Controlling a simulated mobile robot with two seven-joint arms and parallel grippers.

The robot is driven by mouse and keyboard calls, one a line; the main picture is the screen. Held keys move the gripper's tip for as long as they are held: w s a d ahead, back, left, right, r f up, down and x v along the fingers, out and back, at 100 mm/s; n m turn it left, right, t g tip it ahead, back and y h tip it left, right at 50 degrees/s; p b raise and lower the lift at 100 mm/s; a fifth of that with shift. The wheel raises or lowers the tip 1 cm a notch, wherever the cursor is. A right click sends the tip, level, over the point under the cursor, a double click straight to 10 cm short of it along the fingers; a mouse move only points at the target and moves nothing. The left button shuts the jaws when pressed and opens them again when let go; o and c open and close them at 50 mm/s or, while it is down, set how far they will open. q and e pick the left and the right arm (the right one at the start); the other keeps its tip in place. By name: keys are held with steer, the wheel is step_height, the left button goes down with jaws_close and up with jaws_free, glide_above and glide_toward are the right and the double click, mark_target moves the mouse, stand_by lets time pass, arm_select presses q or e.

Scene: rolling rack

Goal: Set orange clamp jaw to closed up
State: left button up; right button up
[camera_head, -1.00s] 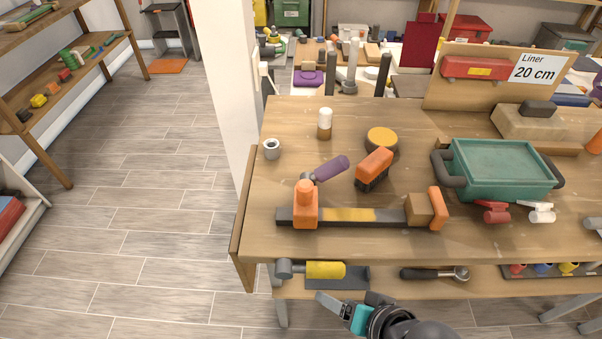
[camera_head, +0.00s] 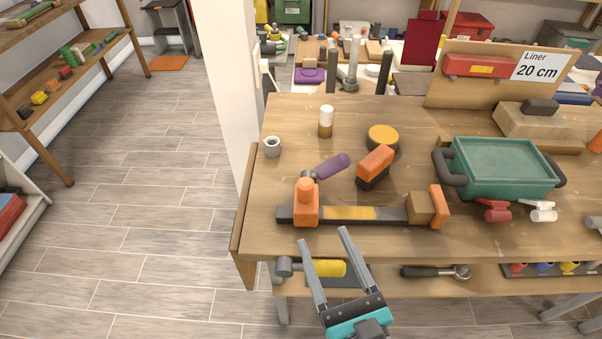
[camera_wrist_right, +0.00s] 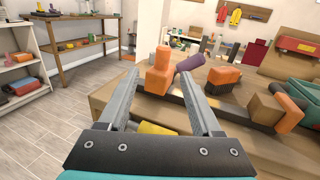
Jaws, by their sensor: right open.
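The orange clamp lies on the wooden workbench along its front edge. Its sliding orange jaw (camera_head: 306,205) is at the left end of the dark bar (camera_head: 385,216), and its fixed orange end (camera_head: 438,206) is at the right, with a wood block (camera_head: 420,208) against it. A wide gap separates the two. My right gripper (camera_head: 323,238) is open and empty, just in front of the bench edge and below the sliding jaw. In the right wrist view the sliding jaw (camera_wrist_right: 161,72) shows ahead between the fingers (camera_wrist_right: 160,100). My left gripper is not in view.
A purple-handled tool (camera_head: 329,168) lies right behind the sliding jaw, with an orange brush-like block (camera_head: 374,166) nearby. A green tray (camera_head: 502,168) stands at right. A yellow-handled mallet (camera_head: 326,268) lies on the lower shelf. The bench's front-left corner is clear.

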mark_target(303, 180)
steer(key=shift+m, duration=0.4)
steer(key=p+x, duration=0.1)
steer(key=x, duration=0.3)
steer(key=p+x, duration=0.2)
steer(key=x, duration=0.3)
steer(key=p+x, duration=0.1)
steer(key=x, duration=0.4)
steer(key=shift+w+d, duration=0.1)
steer(key=shift+d, duration=0.15)
steer(key=shift+w+a+f, duration=0.1)
steer(key=shift+w+a, duration=0.1)
steer(key=shift+w, duration=0.4)
jaws_close()
